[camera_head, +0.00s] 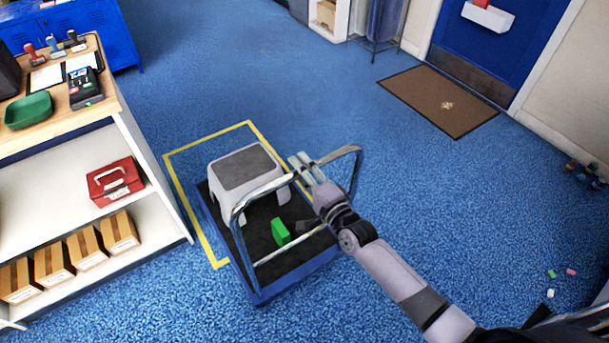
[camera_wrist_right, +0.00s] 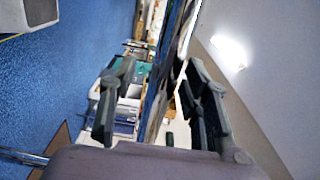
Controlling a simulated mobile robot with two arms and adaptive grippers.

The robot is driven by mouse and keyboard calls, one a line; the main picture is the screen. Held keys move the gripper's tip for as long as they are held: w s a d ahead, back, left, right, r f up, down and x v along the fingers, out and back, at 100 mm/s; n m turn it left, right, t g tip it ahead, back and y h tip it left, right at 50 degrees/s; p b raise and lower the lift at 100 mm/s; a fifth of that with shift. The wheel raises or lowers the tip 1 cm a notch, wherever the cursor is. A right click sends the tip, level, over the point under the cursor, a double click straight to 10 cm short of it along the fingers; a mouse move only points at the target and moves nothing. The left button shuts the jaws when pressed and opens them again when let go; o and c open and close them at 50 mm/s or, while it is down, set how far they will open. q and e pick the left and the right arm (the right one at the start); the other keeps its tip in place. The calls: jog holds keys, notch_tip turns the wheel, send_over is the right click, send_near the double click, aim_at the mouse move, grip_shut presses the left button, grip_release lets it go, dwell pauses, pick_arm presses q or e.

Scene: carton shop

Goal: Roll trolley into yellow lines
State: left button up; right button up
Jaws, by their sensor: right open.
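The blue trolley (camera_head: 298,285) stands on the carpet with a bent metal handle (camera_head: 240,212) at its near end. Its deck carries a grey-white step stool (camera_head: 226,182) and a green block (camera_head: 280,232). The yellow lines (camera_head: 181,195) form a rectangle on the floor. The trolley covers part of it, and its near end extends past the outline toward me. My right gripper (camera_head: 303,161) is open above the deck, by the handle's right part; I cannot tell whether it touches. Its spread fingers also show in the right wrist view (camera_wrist_right: 158,68). My left gripper is out of view.
A shelf counter (camera_head: 152,190) with boxes stands close left of the yellow lines. A brown doormat (camera_head: 437,100) lies before a blue door (camera_head: 500,45). Small loose pieces (camera_head: 552,273) lie at right. Open carpet lies beyond the trolley and to its right.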

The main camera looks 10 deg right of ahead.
jog(key=shift+c, duration=0.5)
grip_shut()
jog(key=shift+s+f, duration=0.1)
dwell(0.5)
